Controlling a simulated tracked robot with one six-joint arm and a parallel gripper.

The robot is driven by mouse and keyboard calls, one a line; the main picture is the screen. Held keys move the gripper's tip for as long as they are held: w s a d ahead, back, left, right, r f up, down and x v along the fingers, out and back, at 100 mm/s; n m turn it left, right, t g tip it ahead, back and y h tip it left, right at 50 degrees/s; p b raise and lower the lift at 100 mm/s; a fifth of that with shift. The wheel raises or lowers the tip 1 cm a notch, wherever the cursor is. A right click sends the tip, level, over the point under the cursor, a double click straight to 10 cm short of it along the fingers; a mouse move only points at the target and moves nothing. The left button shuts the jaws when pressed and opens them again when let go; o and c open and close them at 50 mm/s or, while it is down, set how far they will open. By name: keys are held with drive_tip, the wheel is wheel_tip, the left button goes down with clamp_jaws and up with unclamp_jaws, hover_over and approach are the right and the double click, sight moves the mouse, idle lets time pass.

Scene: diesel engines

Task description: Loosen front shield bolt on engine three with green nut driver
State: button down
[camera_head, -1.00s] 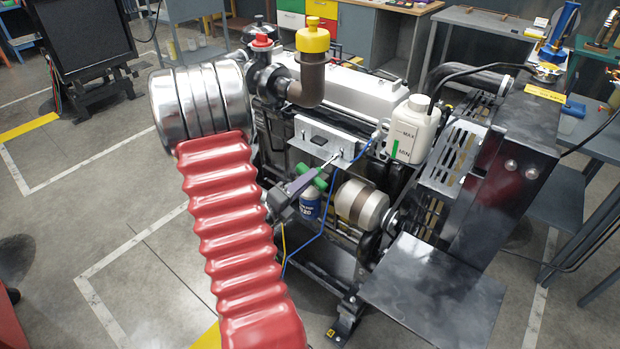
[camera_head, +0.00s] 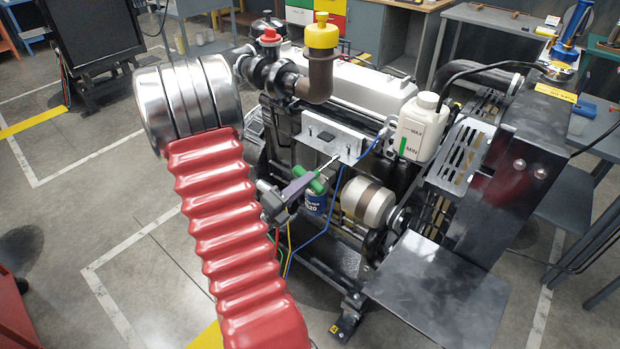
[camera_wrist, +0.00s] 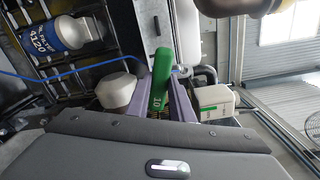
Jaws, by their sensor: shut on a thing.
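My gripper (camera_head: 309,184) is shut on the green nut driver (camera_head: 319,187), with its purple fingers around the green handle. I cannot tell whether the tip touches a bolt. The shield bolt itself is too small to make out. In the wrist view the green handle (camera_wrist: 160,78) stands upright between the fingers, and the shaft and tip are hidden.
A white coolant bottle (camera_head: 418,125) is to the right. A brown pipe with yellow cap (camera_head: 321,70) rises above.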

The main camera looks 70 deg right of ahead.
drive_tip(key=shift+v, duration=1.55)
drive_tip(key=shift+w, duration=0.1)
